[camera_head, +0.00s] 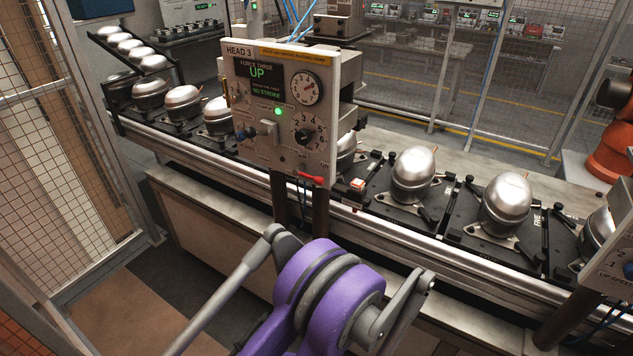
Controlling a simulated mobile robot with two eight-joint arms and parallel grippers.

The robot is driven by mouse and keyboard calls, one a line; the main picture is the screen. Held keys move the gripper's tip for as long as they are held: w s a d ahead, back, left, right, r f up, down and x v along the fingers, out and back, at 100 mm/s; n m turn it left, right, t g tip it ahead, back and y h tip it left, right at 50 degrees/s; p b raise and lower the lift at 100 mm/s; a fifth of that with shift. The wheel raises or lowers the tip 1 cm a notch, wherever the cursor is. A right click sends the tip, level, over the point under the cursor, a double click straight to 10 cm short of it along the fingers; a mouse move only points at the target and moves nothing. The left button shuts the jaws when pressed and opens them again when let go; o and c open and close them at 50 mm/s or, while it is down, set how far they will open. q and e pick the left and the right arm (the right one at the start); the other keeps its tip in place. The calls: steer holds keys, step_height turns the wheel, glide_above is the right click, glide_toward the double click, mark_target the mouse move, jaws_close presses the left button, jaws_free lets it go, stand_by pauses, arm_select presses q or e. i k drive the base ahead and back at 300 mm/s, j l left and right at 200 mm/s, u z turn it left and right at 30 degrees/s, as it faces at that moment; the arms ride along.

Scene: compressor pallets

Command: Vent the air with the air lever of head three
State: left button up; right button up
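The head three panel (240,70) is a pale box marked HEAD 3, standing over the conveyor left of centre. Its display (258,80) reads UP in large green letters, with NO STROKE below. A red lever (312,177) sits at the panel's lower right edge and lies nearly level; its label is too small to read surely. The panel also has a round gauge (305,88), a lit green lamp (278,111), a black rotary knob (303,136) and a blue-grey fitting (266,131). Neither gripper can be made out; only purple and grey links of mine show at the bottom.
Silver compressors (414,173) stand on black pallets (460,215) along the conveyor (400,238). Another panel (610,262) stands at the right edge. Mesh fencing (60,150) runs along the left. An orange machine (610,150) is at the right. Floor is open at lower left.

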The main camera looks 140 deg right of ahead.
mark_target(309, 177)
steer(key=z, duration=4.55)
